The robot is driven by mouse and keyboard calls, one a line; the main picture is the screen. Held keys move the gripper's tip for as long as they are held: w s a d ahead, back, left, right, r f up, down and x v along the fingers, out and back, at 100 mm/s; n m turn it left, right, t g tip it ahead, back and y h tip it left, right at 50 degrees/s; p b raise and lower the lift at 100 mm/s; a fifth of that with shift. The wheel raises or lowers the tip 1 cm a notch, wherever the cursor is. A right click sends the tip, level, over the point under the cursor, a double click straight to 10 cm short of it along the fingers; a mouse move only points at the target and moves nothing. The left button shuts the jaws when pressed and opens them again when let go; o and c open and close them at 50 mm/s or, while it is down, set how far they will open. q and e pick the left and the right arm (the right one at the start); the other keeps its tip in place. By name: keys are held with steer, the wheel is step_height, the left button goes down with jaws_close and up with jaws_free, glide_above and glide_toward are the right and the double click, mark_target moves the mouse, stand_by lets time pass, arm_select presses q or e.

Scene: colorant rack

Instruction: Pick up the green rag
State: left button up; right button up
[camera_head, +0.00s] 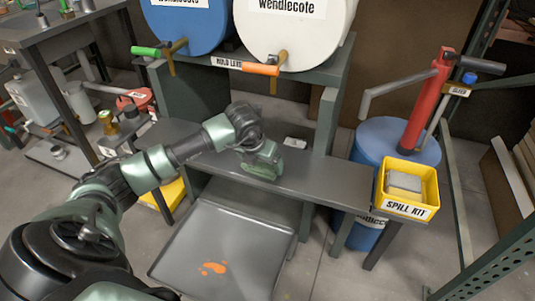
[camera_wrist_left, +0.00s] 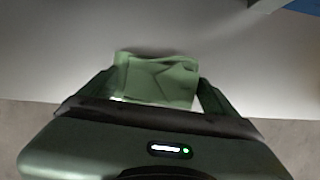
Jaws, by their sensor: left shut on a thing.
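The green rag (camera_wrist_left: 157,78) is a crumpled, muted-green cloth between the two fingers of my left gripper (camera_wrist_left: 155,95) in the left wrist view. The gripper is shut on it. In the head view my left gripper (camera_head: 262,160) is low over the grey bench shelf (camera_head: 330,181), below the drums, and the rag (camera_head: 260,172) shows under it as a small green patch. I cannot tell whether the rag touches the shelf. My right gripper is not in view.
A small white item (camera_head: 295,143) lies on the shelf right of the gripper. A blue drum (camera_head: 187,22) and a white drum (camera_head: 290,28) with taps stand above. A yellow spill kit bin (camera_head: 407,188) is at right. A grey tray (camera_head: 222,252) with an orange spill lies on the floor.

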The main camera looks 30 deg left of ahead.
arm_select(q)
steer(key=s+d, duration=0.2)
steer(key=s, duration=1)
steer(key=shift+s, duration=0.4)
